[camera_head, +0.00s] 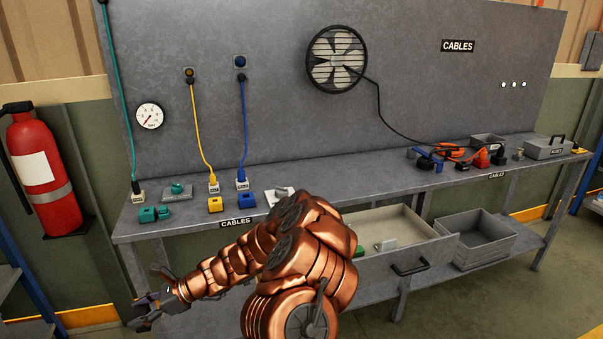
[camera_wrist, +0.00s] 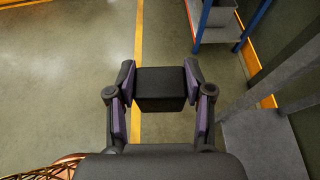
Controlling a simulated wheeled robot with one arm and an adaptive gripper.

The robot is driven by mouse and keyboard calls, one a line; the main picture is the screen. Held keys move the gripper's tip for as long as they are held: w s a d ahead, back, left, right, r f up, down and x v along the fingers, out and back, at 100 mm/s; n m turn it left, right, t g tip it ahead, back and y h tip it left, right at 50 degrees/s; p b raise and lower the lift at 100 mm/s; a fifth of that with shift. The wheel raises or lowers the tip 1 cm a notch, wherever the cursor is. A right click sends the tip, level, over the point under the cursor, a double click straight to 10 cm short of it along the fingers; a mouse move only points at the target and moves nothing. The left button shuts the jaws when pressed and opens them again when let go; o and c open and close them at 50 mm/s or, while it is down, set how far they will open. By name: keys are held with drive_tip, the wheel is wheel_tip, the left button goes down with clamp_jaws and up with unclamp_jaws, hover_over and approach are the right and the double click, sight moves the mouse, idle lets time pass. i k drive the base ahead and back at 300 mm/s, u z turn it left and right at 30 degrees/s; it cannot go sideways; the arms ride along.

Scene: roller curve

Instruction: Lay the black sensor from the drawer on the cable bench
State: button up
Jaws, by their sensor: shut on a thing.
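My gripper (camera_head: 146,304) is at the lower left in the head view, in front of and below the left end of the cable bench (camera_head: 290,200). In the wrist view, my gripper (camera_wrist: 161,92) is shut on the black sensor (camera_wrist: 160,85), a dark block held between its two fingers above the floor. The sensor is hard to make out in the head view. The drawer (camera_head: 400,267) is open under the bench, with a green part (camera_head: 359,251) and a pale part (camera_head: 385,245) in it. My arm hides its left side.
Teal blocks (camera_head: 147,214), a yellow block (camera_head: 215,204) and a blue block (camera_head: 274,197) sit on the bench's left half. Its middle top (camera_head: 370,190) looks clear. Grey bins (camera_head: 480,236) stand on the lower shelf. A red fire extinguisher (camera_head: 38,170) hangs at left. A blue-framed rack (camera_wrist: 205,25) shows in the wrist view.

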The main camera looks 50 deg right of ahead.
sight(344, 176)
drive_tip(key=z, duration=1.4)
